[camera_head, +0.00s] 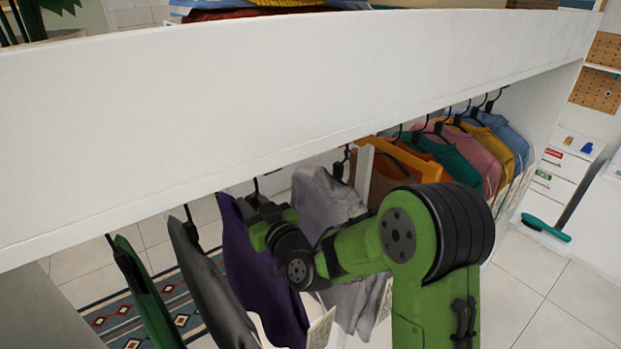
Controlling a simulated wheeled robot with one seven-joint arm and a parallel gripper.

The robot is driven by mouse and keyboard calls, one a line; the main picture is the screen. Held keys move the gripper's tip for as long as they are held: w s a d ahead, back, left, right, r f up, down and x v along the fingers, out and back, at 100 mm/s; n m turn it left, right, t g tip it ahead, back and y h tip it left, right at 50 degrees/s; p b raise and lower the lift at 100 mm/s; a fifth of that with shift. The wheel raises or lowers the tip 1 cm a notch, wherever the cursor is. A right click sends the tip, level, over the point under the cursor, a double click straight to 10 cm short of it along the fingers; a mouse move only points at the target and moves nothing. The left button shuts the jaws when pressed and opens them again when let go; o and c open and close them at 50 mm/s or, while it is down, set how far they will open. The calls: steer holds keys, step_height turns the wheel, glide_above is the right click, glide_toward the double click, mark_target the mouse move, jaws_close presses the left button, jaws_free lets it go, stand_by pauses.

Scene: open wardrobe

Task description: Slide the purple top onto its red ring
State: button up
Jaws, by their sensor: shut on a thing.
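The purple top (262,283) hangs below the white shelf front in the left half of the view, between a dark grey garment and a light grey one. My gripper (250,208) is at the top of the purple top, by its hanger, and is shut on it. The arm links partly cover the gripper, so the exact contact is hard to see. I cannot make out a red ring; the rail is hidden behind the white shelf front.
A green garment (147,292) and a dark grey garment (207,283) hang to the left. A light grey garment (325,200) hangs close on the right. Several coloured tops hang farther right, beyond a wooden frame (364,172). The white shelf front (250,100) crosses above.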

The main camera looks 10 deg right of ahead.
steer(key=o, duration=0.4)
steer(key=shift+s+a+r, duration=0.1)
steer(key=shift+s+a, duration=0.05)
steer(key=shift+a, duration=0.2)
steer(key=o, duration=0.6)
steer(key=shift+d, duration=0.1)
steer(key=b+v, duration=1.2)
steer(key=v, duration=0.3)
steer(key=shift+s+b, duration=0.3)
steer(key=shift+b, duration=0.05)
